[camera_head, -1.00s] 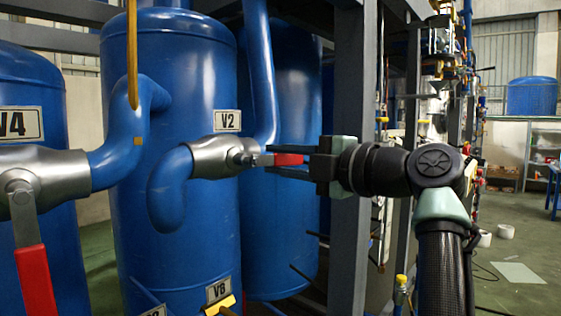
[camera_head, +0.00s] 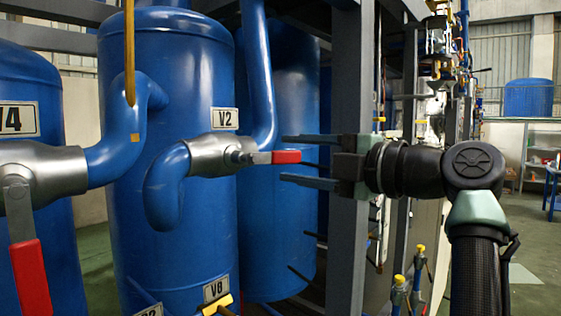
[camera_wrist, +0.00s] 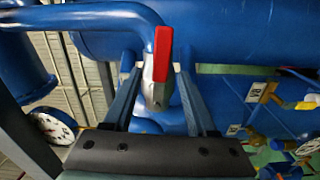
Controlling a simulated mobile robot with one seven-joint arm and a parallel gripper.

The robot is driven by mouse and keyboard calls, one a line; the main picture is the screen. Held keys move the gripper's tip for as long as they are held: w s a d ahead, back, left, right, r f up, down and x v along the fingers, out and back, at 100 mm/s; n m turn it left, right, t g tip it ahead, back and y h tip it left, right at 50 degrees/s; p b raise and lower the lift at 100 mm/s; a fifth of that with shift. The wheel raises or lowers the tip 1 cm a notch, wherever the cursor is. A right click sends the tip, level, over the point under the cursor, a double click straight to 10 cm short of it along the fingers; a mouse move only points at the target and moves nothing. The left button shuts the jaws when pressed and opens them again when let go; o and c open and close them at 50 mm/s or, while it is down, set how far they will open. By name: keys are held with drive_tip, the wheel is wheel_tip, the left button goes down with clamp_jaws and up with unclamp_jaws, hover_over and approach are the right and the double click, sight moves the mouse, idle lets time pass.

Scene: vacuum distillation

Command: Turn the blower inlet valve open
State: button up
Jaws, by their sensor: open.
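A silver valve (camera_head: 212,155) joins blue pipes in front of the tank labelled V2. Its red-gripped lever (camera_head: 286,157) points right, roughly level, in line with the valve body. My gripper (camera_head: 284,158) is open and empty. Its two dark fingers come from the right, one above and one below the lever's height, with their tips near the lever's red end. In the wrist view the red lever (camera_wrist: 162,52) stands between and beyond the fingertips of my gripper (camera_wrist: 158,75), with the valve body behind it. No label names this valve as the blower inlet.
Another silver valve (camera_head: 40,172) with a red lever (camera_head: 33,280) hanging down is at the far left. A grey frame post (camera_head: 348,90) stands close behind my gripper. A yellow-handled valve (camera_head: 218,304) is below. A round gauge (camera_wrist: 52,125) shows in the wrist view.

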drive_tip(key=b+v, duration=0.1)
drive_tip(key=v, duration=0.8)
drive_tip(key=shift+s, duration=0.1)
